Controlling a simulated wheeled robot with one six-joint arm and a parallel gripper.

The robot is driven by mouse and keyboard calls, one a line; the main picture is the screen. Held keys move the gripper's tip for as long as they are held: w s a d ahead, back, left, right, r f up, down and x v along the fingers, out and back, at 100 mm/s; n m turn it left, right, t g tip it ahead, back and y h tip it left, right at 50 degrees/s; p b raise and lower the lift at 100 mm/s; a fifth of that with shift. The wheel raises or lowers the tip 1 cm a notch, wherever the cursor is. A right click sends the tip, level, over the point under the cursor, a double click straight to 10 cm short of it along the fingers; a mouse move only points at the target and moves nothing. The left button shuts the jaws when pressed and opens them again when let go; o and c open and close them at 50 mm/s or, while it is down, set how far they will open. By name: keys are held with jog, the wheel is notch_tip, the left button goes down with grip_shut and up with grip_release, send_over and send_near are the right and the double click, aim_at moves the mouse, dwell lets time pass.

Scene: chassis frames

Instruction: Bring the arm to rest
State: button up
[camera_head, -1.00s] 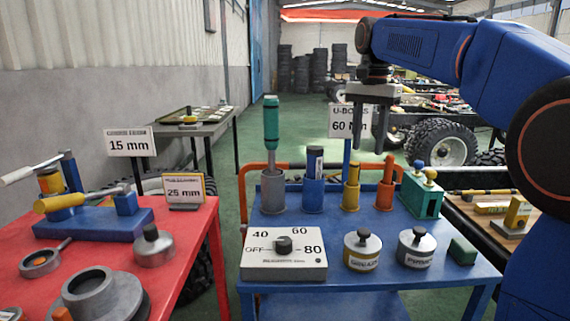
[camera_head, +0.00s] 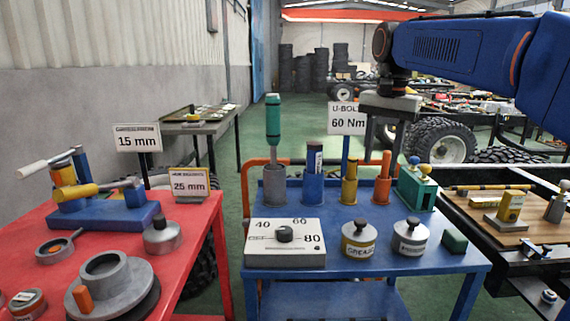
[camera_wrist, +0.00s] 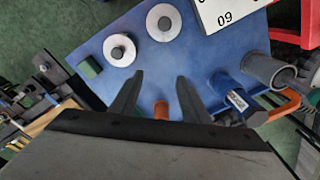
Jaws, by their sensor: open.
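My blue arm (camera_head: 455,50) reaches in from the upper right in the head view. My gripper (camera_head: 384,128) hangs fingers down above the back right part of the blue cart (camera_head: 350,262). In the wrist view, my gripper (camera_wrist: 158,88) shows two dark fingers spread apart with nothing between them. The blue cart top (camera_wrist: 175,65) lies below and beyond the fingertips. In the head view, the orange-handled tool (camera_head: 383,180) and the green block holder (camera_head: 416,190) stand near and below the fingers.
The blue cart holds a dial box (camera_head: 285,243), a grease tin (camera_head: 359,240), another tin (camera_head: 410,236) and several upright tools. A red table (camera_head: 190,240) stands left, with a blue press (camera_head: 105,218). A black bench with a wooden board (camera_head: 480,222) stands right. Green floor shows behind.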

jog(key=s+d+f+n+t, duration=0.2)
jog(key=s+f+n, duration=0.1)
jog(key=s+f, duration=1)
jog(key=s+d+f+n+t, duration=0.2)
jog(key=s+d+f+n, duration=0.1)
jog(key=s+f, duration=1)
jog(key=shift+s+d+n, duration=0.2)
jog(key=shift+s+n, duration=0.6)
jog(key=shift+s, duration=0.3)
